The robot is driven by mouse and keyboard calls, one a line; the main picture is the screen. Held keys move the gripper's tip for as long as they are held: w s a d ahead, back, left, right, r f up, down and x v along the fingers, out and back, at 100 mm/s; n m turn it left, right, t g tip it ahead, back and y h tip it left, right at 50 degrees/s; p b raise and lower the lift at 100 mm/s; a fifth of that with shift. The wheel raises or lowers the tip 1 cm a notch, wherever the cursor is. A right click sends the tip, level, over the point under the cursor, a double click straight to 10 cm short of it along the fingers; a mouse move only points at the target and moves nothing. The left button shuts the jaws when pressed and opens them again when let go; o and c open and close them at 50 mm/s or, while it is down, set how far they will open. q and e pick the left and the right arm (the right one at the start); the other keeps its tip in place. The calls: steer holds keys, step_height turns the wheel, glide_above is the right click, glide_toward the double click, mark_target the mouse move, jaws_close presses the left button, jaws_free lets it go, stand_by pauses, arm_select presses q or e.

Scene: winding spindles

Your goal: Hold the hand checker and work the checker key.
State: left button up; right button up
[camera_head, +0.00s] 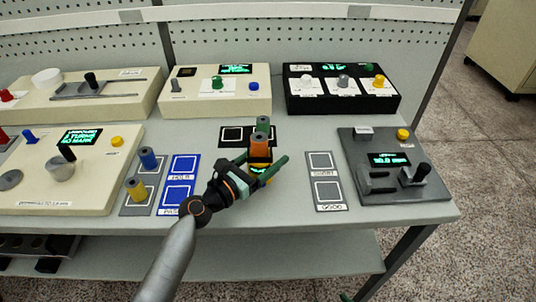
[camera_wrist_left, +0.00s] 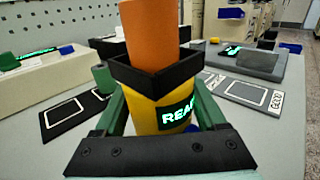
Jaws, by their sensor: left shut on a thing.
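My left gripper (camera_head: 266,172) is shut on the yellow hand checker (camera_wrist_left: 150,115), with a green finger on each side of it. The checker has a black square collar (camera_wrist_left: 152,78) and a lit green display whose visible letters begin "REA". An orange cylinder (camera_wrist_left: 152,35) stands upright in the collar; it also shows in the head view (camera_head: 260,146). A small blue part (camera_wrist_left: 193,128) shows low at the checker's right side, perhaps its key; the right finger partly hides it. The checker's underside is hidden. My right gripper is in neither view.
A green spool (camera_head: 263,125) stands on the black mat (camera_head: 233,134) behind the checker. A grey two-square mat (camera_head: 327,198) lies empty to the right, beside a dark grey device (camera_head: 434,185). Blue and yellow spools stand on the left grey mat (camera_head: 128,209), beside an empty blue mat (camera_head: 182,167).

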arm_select(q)
steer(key=shift+r, duration=0.1)
steer(key=shift+f+b, duration=0.45)
steer(key=shift+f, duration=0.25)
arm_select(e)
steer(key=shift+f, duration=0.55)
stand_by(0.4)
arm_select(q)
steer(key=shift+f, duration=0.15)
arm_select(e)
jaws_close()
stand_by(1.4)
